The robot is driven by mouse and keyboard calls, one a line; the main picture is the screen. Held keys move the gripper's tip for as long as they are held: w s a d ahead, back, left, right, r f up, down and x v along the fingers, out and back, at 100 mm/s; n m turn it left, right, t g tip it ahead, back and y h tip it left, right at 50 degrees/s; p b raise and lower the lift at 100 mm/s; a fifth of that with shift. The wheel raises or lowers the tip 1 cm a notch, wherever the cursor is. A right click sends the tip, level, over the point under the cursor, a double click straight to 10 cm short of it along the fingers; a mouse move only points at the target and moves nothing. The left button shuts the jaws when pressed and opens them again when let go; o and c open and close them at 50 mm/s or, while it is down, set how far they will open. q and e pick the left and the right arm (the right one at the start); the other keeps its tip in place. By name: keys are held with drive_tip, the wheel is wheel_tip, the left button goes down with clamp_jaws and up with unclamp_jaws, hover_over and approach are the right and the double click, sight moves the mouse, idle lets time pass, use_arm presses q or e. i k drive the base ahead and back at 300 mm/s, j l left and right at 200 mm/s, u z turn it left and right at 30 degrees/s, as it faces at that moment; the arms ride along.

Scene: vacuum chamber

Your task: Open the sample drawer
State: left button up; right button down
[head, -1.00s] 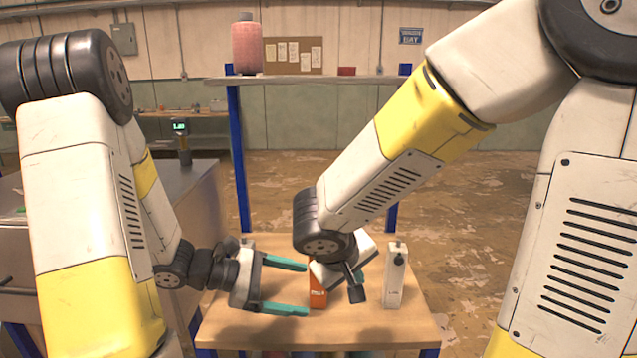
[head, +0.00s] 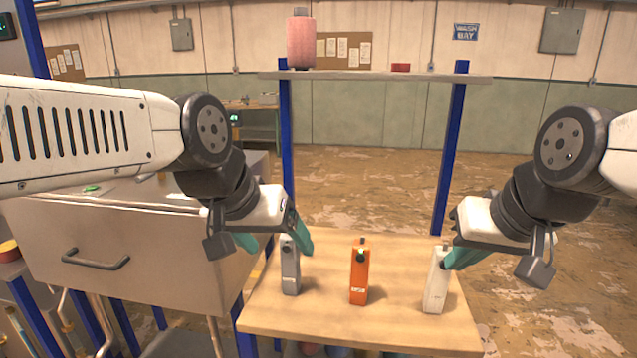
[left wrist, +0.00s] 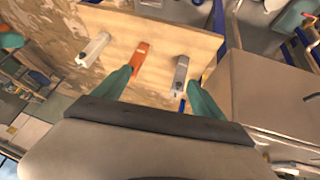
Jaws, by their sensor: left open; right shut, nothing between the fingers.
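The sample drawer (head: 130,250) is the broad grey front at the left of the head view, with a dark bar handle (head: 96,260). It looks closed. In the left wrist view a grey box-shaped body (left wrist: 265,95) at the right seems to be the same unit. My left gripper (head: 278,240) is open and empty, right of the drawer and above the table's left part, well apart from the handle. It also shows in the left wrist view (left wrist: 160,90). My right gripper (head: 456,257) is shut and empty, close to the white device; I cannot tell whether they touch.
A wooden table (head: 320,312) carries a grey device (head: 290,268), an orange device (head: 359,275) and a white device (head: 436,282), all upright. Blue posts and a shelf (head: 400,76) with a pink bottle (head: 301,42) stand behind. The space before the drawer front looks free.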

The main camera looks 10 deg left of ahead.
sight(146, 256)
drive_tip(key=u, duration=1.85)
drive_tip(key=i+j+u, duration=0.2)
drive_tip(key=i+u, duration=0.3)
